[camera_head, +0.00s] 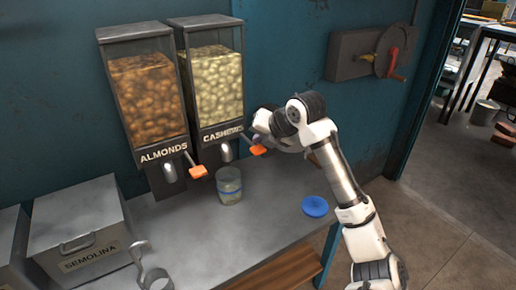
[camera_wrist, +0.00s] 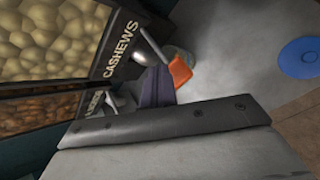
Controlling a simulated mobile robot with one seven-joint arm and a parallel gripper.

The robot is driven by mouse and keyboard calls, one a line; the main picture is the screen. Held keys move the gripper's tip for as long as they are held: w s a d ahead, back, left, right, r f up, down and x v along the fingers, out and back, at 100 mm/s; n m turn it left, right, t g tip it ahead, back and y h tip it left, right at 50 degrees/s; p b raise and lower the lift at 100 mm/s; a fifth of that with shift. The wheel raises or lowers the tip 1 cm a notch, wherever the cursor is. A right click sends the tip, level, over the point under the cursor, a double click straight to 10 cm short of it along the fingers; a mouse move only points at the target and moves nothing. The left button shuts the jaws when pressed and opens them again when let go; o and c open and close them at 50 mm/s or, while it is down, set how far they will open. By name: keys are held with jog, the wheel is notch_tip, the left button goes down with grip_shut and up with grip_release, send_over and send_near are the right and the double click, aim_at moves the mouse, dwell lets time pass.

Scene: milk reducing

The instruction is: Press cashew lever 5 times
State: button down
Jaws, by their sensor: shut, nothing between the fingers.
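The cashew dispenser (camera_head: 216,85) is a clear bin of pale nuts on the wall, labelled CASHEWS. Its lever has an orange tip (camera_head: 258,150), which also shows in the wrist view (camera_wrist: 180,71). My gripper (camera_wrist: 157,80) is shut and empty, with its dark fingers right beside the orange tip; I cannot tell whether they touch. In the head view my wrist is at the right of the cashew dispenser and the fingers are mostly hidden. A glass jar (camera_head: 229,187) stands on the counter near the cashew spout (camera_head: 226,152).
The almond dispenser (camera_head: 148,95) is close on the left, with its own orange-tipped lever (camera_head: 197,172). A semolina box (camera_head: 80,228) and a metal scoop (camera_head: 150,272) are at lower left. A blue lid (camera_head: 315,206) lies on the counter (camera_head: 262,222). A wall box with a crank (camera_head: 372,55) is at upper right.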

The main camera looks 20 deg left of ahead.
aim_at(258, 149)
jog(key=shift+f, duration=0.2)
dwell(0.7)
jog(key=shift+f+b, duration=0.25)
jog(key=shift+b, duration=0.15)
jog(key=shift+f+b, duration=1)
jog(key=shift+f, duration=0.3)
dwell(1.0)
dwell(0.3)
jog(key=shift+r+p, duration=1.15)
jog(key=shift+r, duration=0.55)
jog(key=shift+r, duration=0.1)
jog(key=shift+r+p, duration=1.65)
jog(key=shift+r, duration=0.75)
